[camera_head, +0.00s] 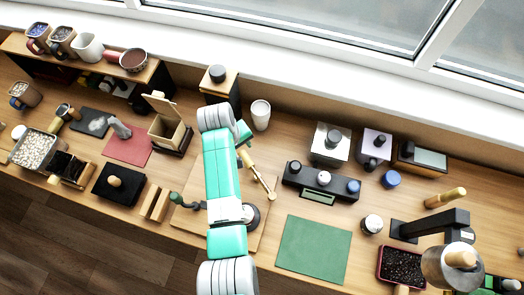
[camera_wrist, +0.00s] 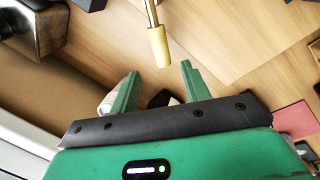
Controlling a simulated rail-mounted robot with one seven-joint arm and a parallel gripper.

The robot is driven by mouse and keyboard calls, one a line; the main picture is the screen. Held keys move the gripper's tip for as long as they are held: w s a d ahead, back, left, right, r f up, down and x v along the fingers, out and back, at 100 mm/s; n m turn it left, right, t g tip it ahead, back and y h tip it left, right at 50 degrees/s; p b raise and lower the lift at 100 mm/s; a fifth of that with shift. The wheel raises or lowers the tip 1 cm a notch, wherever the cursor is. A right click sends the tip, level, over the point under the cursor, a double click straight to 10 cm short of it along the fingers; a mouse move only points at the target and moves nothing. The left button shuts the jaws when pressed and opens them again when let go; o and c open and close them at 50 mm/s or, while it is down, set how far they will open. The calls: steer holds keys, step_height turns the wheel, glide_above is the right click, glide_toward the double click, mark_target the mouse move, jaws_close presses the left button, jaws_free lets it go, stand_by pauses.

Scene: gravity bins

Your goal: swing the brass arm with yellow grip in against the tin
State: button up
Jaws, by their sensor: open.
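The brass arm (camera_head: 262,180) lies at a slant over a wooden board, with its yellow grip (camera_head: 246,158) at the upper left end, close to my gripper (camera_head: 243,137). In the wrist view the yellow grip (camera_wrist: 157,47) hangs down toward the gap between my green fingertips (camera_wrist: 160,68). My fingers are open and apart, one to each side of the line of the grip, and hold nothing. A dark round object (camera_head: 253,216) shows partly behind my arm on the board; I cannot tell whether it is the tin. My arm hides part of the board.
A white cup (camera_head: 261,114) stands just right of my gripper. A black block with knobs (camera_head: 320,183) lies right of the brass arm. A wooden box with an open lid (camera_head: 170,130) is to the left. A green mat (camera_head: 314,250) lies clear at lower right.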

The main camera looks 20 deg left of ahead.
mark_target(244, 156)
steer(key=f, duration=0.2)
steer(key=f+b, duration=0.1)
steer(key=f, duration=0.2)
steer(key=w+f, duration=0.1)
steer(key=f, duration=0.1)
steer(key=shift+d+f, duration=0.3)
steer(key=shift+d, duration=0.05)
jaws_close()
